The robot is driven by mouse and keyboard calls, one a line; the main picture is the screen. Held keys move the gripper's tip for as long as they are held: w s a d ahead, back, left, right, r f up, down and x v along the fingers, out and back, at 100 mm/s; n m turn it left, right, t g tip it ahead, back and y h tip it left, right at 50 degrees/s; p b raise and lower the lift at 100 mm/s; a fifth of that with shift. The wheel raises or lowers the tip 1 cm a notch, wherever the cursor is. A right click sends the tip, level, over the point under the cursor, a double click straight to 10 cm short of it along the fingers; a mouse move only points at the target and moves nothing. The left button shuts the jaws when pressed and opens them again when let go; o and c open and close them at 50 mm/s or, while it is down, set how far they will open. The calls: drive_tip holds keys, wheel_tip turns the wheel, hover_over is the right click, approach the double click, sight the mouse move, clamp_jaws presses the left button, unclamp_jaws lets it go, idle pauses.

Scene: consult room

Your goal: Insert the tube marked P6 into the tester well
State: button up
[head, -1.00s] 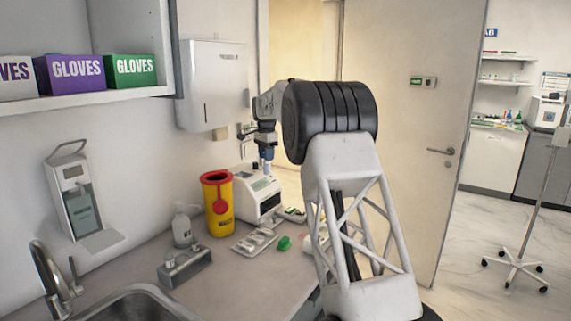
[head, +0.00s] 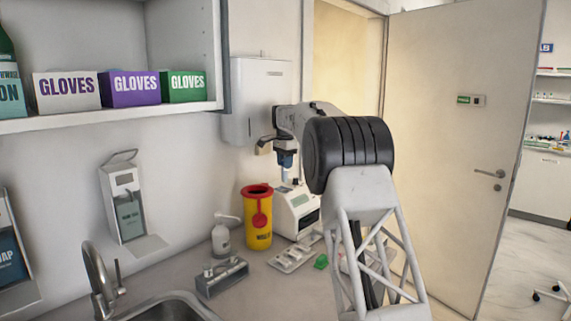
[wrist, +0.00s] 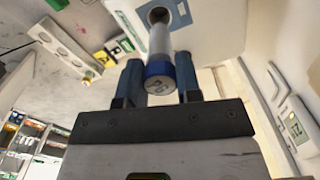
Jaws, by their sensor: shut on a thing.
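My gripper (head: 286,162) is shut on a tube (head: 285,174) and holds it above the white tester (head: 296,210). In the wrist view the tube (wrist: 160,42) stands between the two blue fingers of my gripper (wrist: 158,78). Its blue cap (wrist: 158,84) faces the camera and bears a mark that I cannot read surely. The tube's far end points at the dark round tester well (wrist: 158,14) in the tester's white top (wrist: 210,30). I cannot tell whether the tube's tip is inside the well or only above it.
A yellow bin (head: 257,222) with a red lid stands left of the tester. A grey tray (head: 293,255) and a green object (head: 321,262) lie in front. A pump bottle (head: 225,240), a metal holder (head: 222,277) and the sink (head: 160,308) are further left. A wall dispenser (head: 262,95) hangs behind.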

sight(285, 182)
drive_tip(key=shift+f, duration=0.1)
drive_tip(key=shift+f, duration=1.15)
drive_tip(key=shift+f, duration=2.6)
idle(0.7)
drive_tip(key=o, duration=1)
drive_tip(key=shift+o, duration=0.2)
drive_tip(key=shift+r, duration=3.95)
